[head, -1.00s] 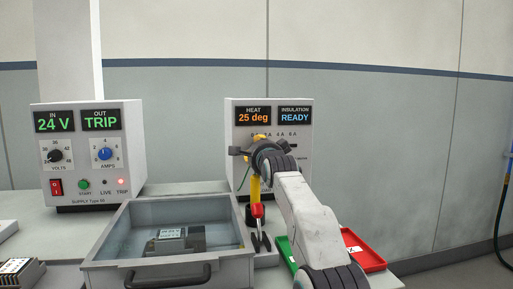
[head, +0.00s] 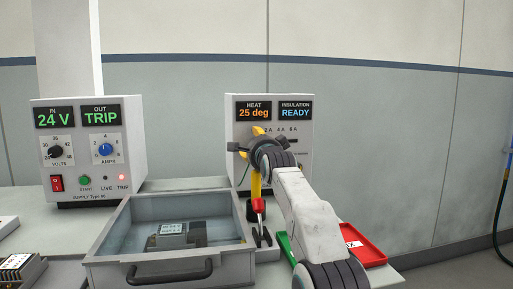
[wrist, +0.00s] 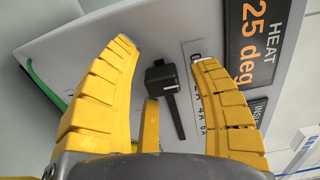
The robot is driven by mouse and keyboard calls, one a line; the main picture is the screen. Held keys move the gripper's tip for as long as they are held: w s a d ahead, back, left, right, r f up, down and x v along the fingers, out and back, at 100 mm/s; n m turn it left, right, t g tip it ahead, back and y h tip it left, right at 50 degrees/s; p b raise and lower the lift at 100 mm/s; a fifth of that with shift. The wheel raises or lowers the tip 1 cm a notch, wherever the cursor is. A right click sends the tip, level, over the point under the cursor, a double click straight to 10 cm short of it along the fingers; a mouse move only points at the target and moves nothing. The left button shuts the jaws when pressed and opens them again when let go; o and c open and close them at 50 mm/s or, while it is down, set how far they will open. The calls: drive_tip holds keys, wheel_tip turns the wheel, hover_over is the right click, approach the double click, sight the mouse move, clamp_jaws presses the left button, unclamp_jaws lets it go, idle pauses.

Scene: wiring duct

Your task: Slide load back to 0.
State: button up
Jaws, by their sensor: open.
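The load slider is a black knob (wrist: 160,76) on the face of the white heat box (head: 303,175). In the wrist view its dark slot (wrist: 178,122) runs from the knob toward the 6A end of the printed scale. The knob is toward the 0 end; its exact mark I cannot tell. In the head view my wrist hides it. My gripper (wrist: 163,53) is open, with one yellow finger on either side of the knob in the picture. I see no clear contact. In the head view the gripper (head: 257,138) is in front of the box.
A supply box (head: 90,185) reading 24 V and TRIP stands at left. A grey drawer (head: 105,240) holding a dark module (head: 180,236) lies in front.

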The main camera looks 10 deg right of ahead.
drive_tip(key=shift+s, duration=0.15)
drive_tip(key=s, duration=1.1)
drive_tip(key=shift+s, duration=0.35)
idle(0.4)
drive_tip(key=s+n+g+p, duration=0.7)
drive_tip(key=s+n+p, duration=0.2)
drive_tip(key=s+p, duration=0.8)
drive_tip(key=s+n+g+p, duration=0.7)
drive_tip(key=s+p, duration=1)
drive_tip(key=s, duration=0.7)
drive_tip(key=shift+s+r+n+g, duration=0.25)
drive_tip(key=shift+r+n+g, duration=0.1)
drive_tip(key=shift+n, duration=0.65)
